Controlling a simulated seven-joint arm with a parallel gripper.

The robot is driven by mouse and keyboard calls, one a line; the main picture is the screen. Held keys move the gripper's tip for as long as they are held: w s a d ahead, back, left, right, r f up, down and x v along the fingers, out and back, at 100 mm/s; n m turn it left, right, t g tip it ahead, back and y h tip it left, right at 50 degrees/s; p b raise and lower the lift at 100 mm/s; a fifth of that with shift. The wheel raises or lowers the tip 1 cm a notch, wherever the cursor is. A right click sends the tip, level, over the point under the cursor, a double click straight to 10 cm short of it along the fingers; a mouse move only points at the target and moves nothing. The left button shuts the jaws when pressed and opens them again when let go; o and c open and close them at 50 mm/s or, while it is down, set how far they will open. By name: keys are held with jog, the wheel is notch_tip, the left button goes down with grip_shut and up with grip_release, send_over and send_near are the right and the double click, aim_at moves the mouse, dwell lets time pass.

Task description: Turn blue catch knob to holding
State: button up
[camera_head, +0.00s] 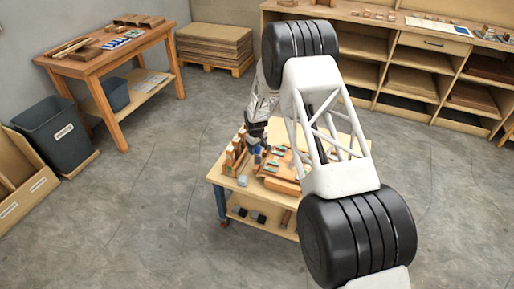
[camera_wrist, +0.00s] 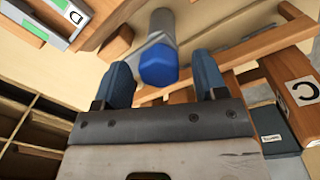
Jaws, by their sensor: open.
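The blue catch knob (camera_wrist: 158,65) shows in the wrist view as a faceted blue end on a grey cylinder, just beyond the fingertips and between them. My gripper (camera_wrist: 161,75) is open, with one blue-grey finger on each side of the knob. It appears apart from both fingers. In the head view my gripper (camera_head: 256,140) is low over the small workbench (camera_head: 225,184), close to the wooden fixture. The knob is too small to tell apart there, and my arm hides part of the bench.
Wooden bars (camera_wrist: 250,45) of the fixture lie close by on the right in the wrist view, with a block marked C (camera_wrist: 302,90). A side table (camera_head: 95,62) and shelves stand farther off; the floor between is clear.

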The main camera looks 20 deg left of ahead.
jog(key=c, duration=0.9)
jog(key=shift+m, duration=0.3)
jog(key=m, duration=0.8)
jog(key=shift+w+m, duration=0.1)
jog(key=shift+m, duration=0.3)
jog(key=m, duration=0.4)
jog(key=shift+d, duration=0.1)
jog(key=m, duration=0.4)
jog(key=shift+m+g, duration=0.3)
